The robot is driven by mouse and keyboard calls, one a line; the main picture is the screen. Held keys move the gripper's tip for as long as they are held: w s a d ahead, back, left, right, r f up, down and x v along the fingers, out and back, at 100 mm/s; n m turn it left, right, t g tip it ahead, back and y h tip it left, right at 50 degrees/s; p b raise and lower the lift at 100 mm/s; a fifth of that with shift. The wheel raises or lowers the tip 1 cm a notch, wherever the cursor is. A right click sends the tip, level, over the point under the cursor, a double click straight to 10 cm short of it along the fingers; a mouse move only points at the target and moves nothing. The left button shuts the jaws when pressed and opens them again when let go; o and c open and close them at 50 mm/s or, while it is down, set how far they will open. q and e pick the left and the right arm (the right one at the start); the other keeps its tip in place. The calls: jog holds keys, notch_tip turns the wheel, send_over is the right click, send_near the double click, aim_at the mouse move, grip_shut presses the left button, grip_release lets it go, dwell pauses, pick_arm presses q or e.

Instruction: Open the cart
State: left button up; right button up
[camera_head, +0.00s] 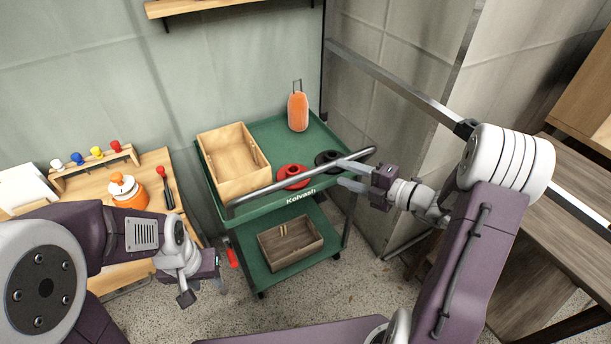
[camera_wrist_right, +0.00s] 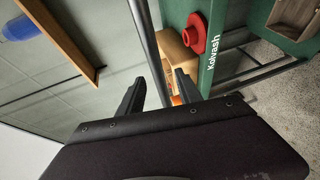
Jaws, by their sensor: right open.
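The green cart (camera_head: 262,206) stands against the wall, with an upper tray, a lower shelf and a grey handle bar (camera_head: 300,181) along its front. Its label and part of its tray show in the right wrist view (camera_wrist_right: 228,62). My right gripper (camera_head: 350,174) is open at the right end of the handle bar. In the right wrist view the bar (camera_wrist_right: 150,45) runs between the two fingers (camera_wrist_right: 158,92); I cannot tell whether they touch it. My left gripper (camera_head: 203,280) is low, left of the cart; its finger opening is unclear.
The upper tray holds a wooden crate (camera_head: 236,166), an orange object (camera_head: 298,111), a red round piece (camera_head: 291,172) and a black one. A wooden box (camera_head: 290,243) sits on the lower shelf. A work table (camera_head: 83,192) is left. Wooden furniture (camera_head: 572,190) stands right.

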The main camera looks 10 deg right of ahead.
jog(key=shift+w+d+r, duration=0.15)
jog(key=b+x, duration=0.2)
jog(key=x, duration=0.7)
grip_shut()
dwell(1.1)
